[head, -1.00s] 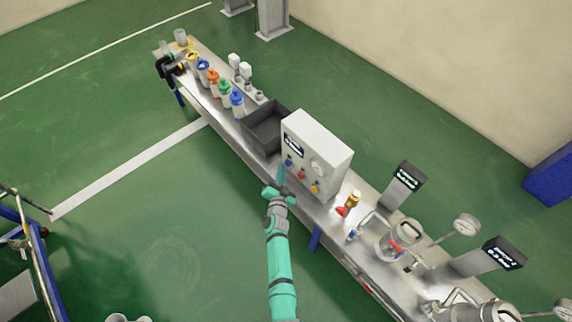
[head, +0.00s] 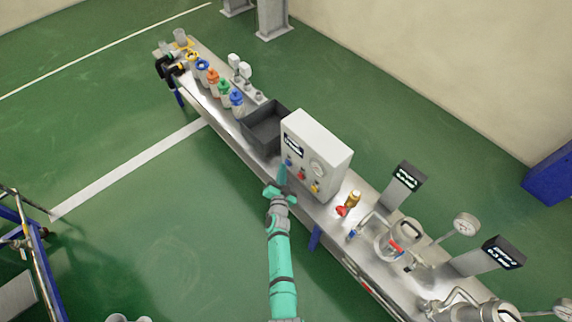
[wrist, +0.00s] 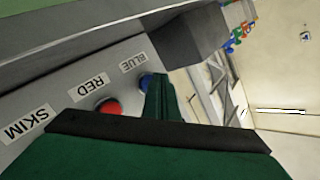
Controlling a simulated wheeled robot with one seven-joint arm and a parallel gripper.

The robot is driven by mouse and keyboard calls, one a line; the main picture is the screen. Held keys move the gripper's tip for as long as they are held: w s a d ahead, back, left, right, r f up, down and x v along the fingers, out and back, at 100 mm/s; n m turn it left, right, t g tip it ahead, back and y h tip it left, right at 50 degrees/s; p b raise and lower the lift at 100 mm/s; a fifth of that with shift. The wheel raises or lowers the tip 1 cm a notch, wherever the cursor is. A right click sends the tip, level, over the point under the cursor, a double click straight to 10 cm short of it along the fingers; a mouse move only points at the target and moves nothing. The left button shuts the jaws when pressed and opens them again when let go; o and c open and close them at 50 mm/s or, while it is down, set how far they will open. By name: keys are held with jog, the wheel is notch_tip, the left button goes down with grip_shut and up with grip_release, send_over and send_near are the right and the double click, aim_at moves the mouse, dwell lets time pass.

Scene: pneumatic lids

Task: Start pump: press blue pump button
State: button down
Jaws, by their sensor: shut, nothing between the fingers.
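The blue pump button (wrist: 145,82) sits on the front of the white control box (head: 325,142), beside a label reading BLUE. It also shows as a small blue spot in the head view (head: 289,162). My gripper (head: 282,172) is shut and empty, with its fingertips close in front of the blue button. In the wrist view the closed fingers (wrist: 163,98) partly cover the button. I cannot tell whether the tips touch it.
A dark bin (head: 262,135) stands left of the box on the steel bench. Several bottles with coloured caps stand beyond it. A brass-and-red valve (head: 349,203) and lidded vessels (head: 400,240) with gauges stand to the right. The green floor before the bench is open.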

jog(key=shift+w+d, duration=0.15)
jog(key=shift+d, duration=0.05)
jog(key=shift+a, duration=0.1)
dwell(0.4)
jog(key=shift+s+a, duration=0.45)
jog(key=shift+a, duration=0.15)
jog(key=shift+s+a, duration=0.1)
jog(key=shift+s+d, duration=0.1)
jog(key=shift+d, duration=0.1)
jog(key=shift+a, duration=0.15)
jog(key=shift+s+a, duration=0.75)
jog(key=shift+a, duration=0.25)
jog(key=shift+s+a, duration=0.75)
jog(key=shift+a, duration=0.25)
